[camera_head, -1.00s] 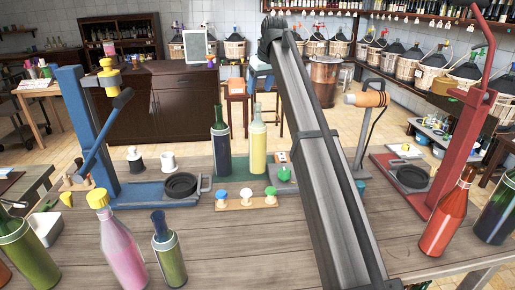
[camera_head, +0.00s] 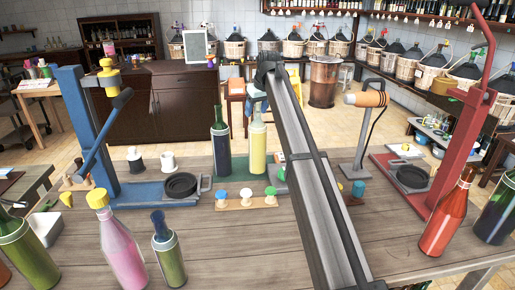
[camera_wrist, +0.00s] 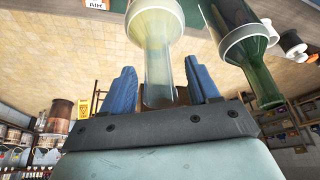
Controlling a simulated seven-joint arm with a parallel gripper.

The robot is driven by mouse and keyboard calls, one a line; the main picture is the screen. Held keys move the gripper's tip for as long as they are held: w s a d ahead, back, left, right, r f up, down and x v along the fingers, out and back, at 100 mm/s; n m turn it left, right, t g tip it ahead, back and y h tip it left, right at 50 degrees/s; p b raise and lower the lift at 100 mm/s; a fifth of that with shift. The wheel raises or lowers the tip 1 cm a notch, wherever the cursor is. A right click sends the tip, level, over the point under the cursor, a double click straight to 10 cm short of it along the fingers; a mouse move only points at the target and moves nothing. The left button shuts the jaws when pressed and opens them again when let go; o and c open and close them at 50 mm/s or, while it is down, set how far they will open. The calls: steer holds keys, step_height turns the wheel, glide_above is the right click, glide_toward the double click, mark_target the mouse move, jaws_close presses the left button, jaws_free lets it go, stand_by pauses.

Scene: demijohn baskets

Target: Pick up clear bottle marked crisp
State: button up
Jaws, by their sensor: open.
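A clear bottle with pale yellow contents (camera_head: 257,148) stands upright on the bench in the head view, beside a dark green bottle (camera_head: 221,150). No word on it can be read. In the wrist view the pale bottle (camera_wrist: 157,30) appears upside down, its neck reaching between the two blue fingers of my gripper (camera_wrist: 161,82). The fingers are open, one on each side of the neck, with gaps showing. The green bottle (camera_wrist: 252,62) is just outside the right-hand finger. In the head view my arm hides part of the area right of the pale bottle.
A wooden strip with coloured stoppers (camera_head: 246,201) lies in front of the bottles. A blue press (camera_head: 85,130) stands left and a red press (camera_head: 460,130) right. A pink bottle (camera_head: 122,250) and red bottle (camera_head: 443,222) stand nearer.

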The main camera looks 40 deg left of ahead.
jaws_close()
stand_by(0.6)
steer(key=shift+r, duration=0.1)
stand_by(0.7)
